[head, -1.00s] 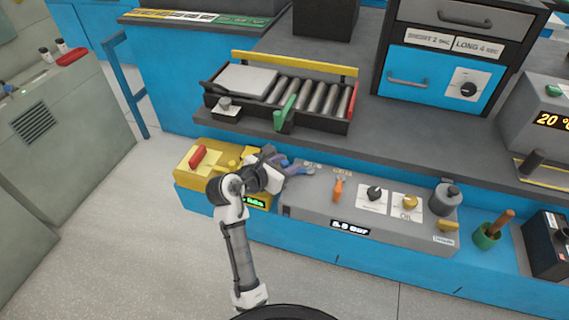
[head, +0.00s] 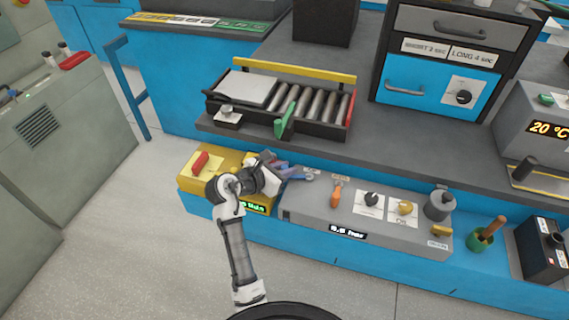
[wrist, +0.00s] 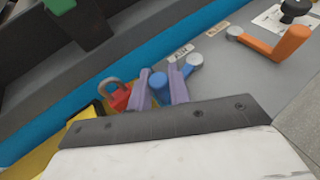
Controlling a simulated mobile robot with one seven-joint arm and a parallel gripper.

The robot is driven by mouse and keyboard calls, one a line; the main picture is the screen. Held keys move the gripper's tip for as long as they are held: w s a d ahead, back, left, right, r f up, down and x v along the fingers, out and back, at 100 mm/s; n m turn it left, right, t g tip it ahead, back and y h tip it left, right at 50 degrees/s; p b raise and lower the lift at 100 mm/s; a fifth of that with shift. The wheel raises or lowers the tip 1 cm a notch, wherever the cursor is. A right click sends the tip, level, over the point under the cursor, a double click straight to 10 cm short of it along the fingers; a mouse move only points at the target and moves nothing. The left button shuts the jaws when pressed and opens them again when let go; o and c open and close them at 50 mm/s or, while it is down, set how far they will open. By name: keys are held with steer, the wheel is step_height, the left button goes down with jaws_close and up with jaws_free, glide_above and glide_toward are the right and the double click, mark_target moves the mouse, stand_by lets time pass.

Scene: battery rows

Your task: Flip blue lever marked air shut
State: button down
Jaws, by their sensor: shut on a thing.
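The blue lever (head: 297,174) sits at the left end of the grey panel (head: 320,213). It runs left from its round grey pivot, which also shows in the wrist view beside the AIR label (wrist: 181,52). My gripper (head: 279,167) is at the lever's free end. In the wrist view, the two purple fingers of my gripper (wrist: 162,88) stand on either side of the blue lever (wrist: 157,82) and are shut on it. My wrist hides part of the lever in the head view.
An orange lever (head: 336,192) stands to the right, by the WATER label (wrist: 217,28). Knobs follow further right. A red padlock (wrist: 118,97) is close left of my fingers. The yellow box (head: 203,168) lies left, and the grey bench edge (head: 240,136) overhangs behind.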

steer(key=shift+w, duration=0.1)
stand_by(0.3)
steer(key=c, duration=1.3)
jaws_free()
steer(key=b+v, duration=0.1)
steer(key=v, duration=1.3)
steer(key=shift+w+a, duration=0.1)
steer(key=shift+w, duration=0.05)
steer(key=shift+c, duration=0.5)
